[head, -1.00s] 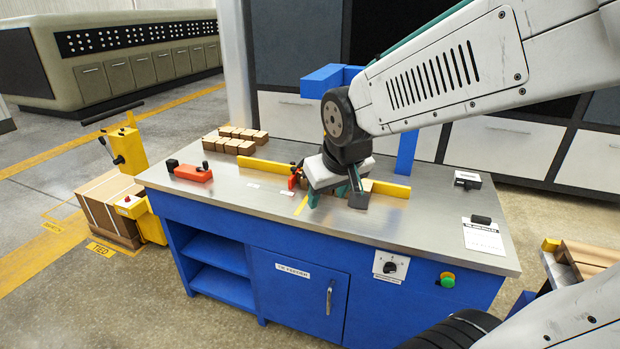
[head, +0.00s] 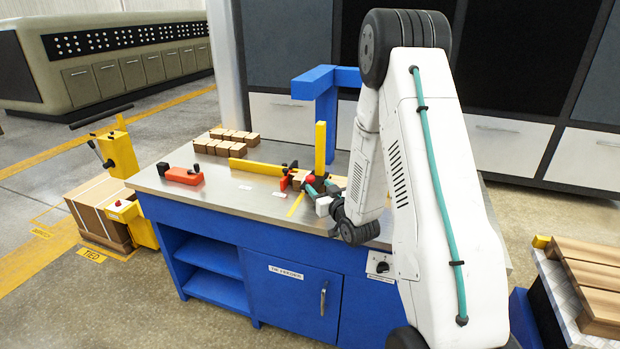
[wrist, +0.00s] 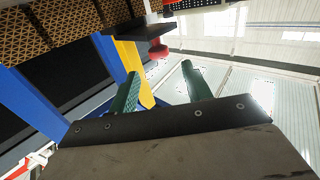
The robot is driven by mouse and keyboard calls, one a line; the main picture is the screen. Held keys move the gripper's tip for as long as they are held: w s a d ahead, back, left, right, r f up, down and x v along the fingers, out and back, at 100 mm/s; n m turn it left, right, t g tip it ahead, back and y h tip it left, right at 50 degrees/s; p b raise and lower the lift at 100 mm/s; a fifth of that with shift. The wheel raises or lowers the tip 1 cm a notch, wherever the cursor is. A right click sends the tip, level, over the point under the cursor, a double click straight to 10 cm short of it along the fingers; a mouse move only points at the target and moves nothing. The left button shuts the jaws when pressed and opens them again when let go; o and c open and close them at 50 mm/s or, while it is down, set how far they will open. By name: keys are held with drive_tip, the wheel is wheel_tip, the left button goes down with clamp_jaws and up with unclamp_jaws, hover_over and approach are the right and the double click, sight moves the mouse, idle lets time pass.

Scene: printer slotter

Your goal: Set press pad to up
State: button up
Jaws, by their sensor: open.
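The press stands on the steel-topped bench, with a blue overhead frame (head: 327,82) and an upright yellow bar (head: 320,145). A round red knob (head: 310,179) shows near the foot of that bar. In the wrist view the red knob (wrist: 158,51) sits by a dark plate (wrist: 146,31) beside the yellow bar (wrist: 133,68). I cannot tell for sure which part is the press pad. My gripper (head: 318,189) is open, low over the bench by the knob. In the wrist view its green fingers (wrist: 160,72) are apart, with the knob just past their tips and nothing held.
A yellow fence (head: 262,169) runs along the bench (head: 225,195). An orange tool (head: 184,175) and several small brown blocks (head: 226,141) lie at the left. A dial (head: 380,265) is on the bench front. Boards (head: 595,285) are stacked at the right.

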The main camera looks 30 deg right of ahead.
sight(310, 176)
drive_tip(key=w, duration=0.5)
drive_tip(key=w+d, duration=0.1)
drive_tip(key=w, duration=0.1)
drive_tip(key=shift+w, duration=0.3)
clamp_jaws()
